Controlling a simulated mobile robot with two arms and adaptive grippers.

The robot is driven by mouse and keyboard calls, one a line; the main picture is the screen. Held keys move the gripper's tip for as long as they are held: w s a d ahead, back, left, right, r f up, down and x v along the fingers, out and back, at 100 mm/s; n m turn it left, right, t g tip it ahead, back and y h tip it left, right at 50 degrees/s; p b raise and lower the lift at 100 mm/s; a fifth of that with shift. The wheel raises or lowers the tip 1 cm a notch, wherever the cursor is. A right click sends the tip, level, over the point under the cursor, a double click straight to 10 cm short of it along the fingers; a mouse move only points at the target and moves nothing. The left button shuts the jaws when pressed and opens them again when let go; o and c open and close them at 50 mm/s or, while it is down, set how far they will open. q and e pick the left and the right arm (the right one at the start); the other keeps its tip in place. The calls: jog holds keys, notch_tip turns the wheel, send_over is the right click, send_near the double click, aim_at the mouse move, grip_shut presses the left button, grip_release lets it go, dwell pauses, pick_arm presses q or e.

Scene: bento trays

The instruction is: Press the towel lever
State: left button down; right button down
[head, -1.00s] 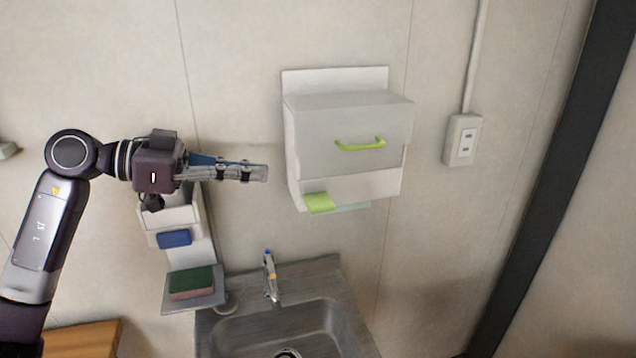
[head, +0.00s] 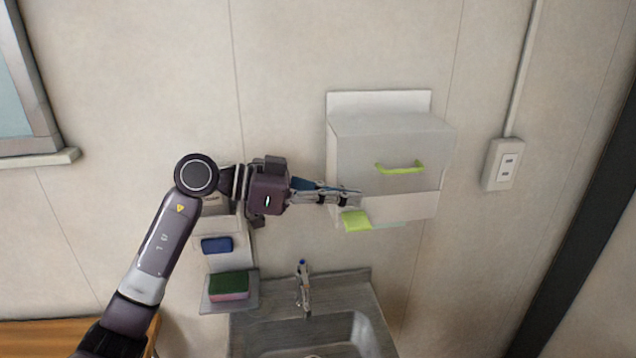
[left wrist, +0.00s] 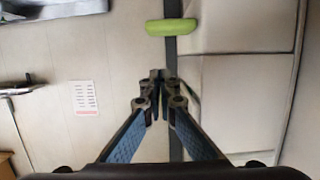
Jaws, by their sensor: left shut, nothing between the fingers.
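The white towel dispenser (head: 362,152) hangs on the wall, with a curved green handle (head: 400,168) on its front. The flat green towel lever (head: 356,221) sticks out at its lower left. My left gripper (head: 352,194) is shut and empty, pointing right. In the head view its fingertips overlap the dispenser's lower left edge, just above the lever; I cannot tell whether they touch it. In the left wrist view the shut fingertips (left wrist: 158,76) are below a green bar (left wrist: 171,27), apart from it in the picture. My right gripper is not in view.
A steel sink (head: 350,322) with a faucet (head: 303,287) lies below. A wall unit with a blue lever (head: 216,245) and a sponge (head: 229,286) on its shelf is behind and below my left arm. A wall outlet (head: 503,164) is at right.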

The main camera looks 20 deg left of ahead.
aim_at(346, 224)
pick_arm(q)
notch_tip(346, 224, down, 4)
jog(key=shift+r, duration=0.1)
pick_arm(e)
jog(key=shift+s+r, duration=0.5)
pick_arm(q)
jog(key=shift+w+f, duration=0.1)
jog(key=shift+f, duration=0.1)
